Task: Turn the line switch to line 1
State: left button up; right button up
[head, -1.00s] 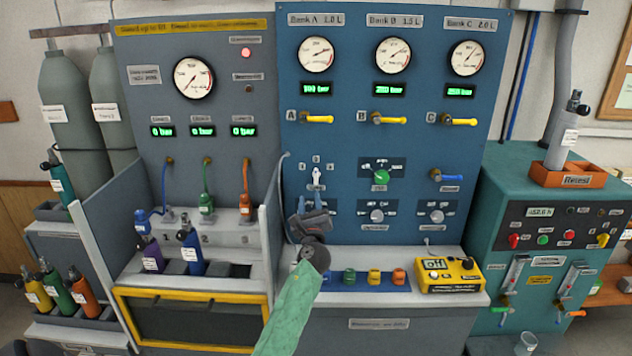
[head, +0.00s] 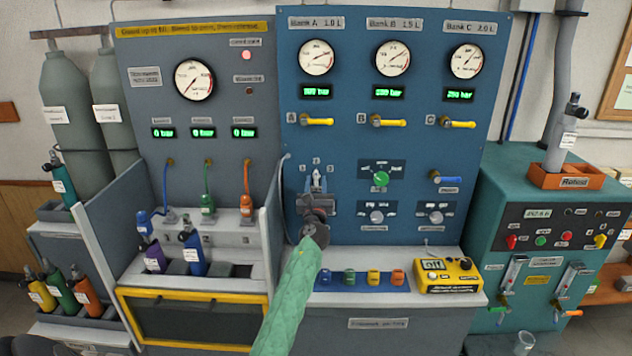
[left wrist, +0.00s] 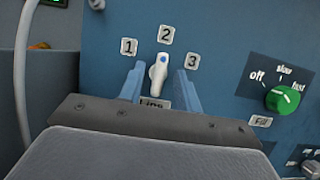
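The line switch (head: 316,176) is a small white lever on the blue panel, with labels 1, 2 and 3 around it. In the left wrist view the lever (left wrist: 158,72) stands nearly upright and points at label 2 (left wrist: 166,35); label 1 (left wrist: 129,47) is to its left and label 3 (left wrist: 192,61) to its right. My left gripper (head: 316,185) is in front of it. Its blue fingers (left wrist: 159,86) are open, one on each side of the lever, with gaps showing. How deep they reach is hard to tell. My right gripper is out of view.
A green-knobbed off/slow/fast dial (left wrist: 283,98) sits right of the switch. A grey partition (head: 272,215) stands close on the left, with a pale hose beside it. Below are several coloured fittings (head: 349,278) and a yellow meter (head: 449,275) on the ledge.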

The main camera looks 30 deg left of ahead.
pick_arm(q)
jog(key=shift+w+a+r, duration=0.1)
jog(key=shift+w, duration=0.05)
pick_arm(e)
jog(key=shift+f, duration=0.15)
pick_arm(q)
grip_shut()
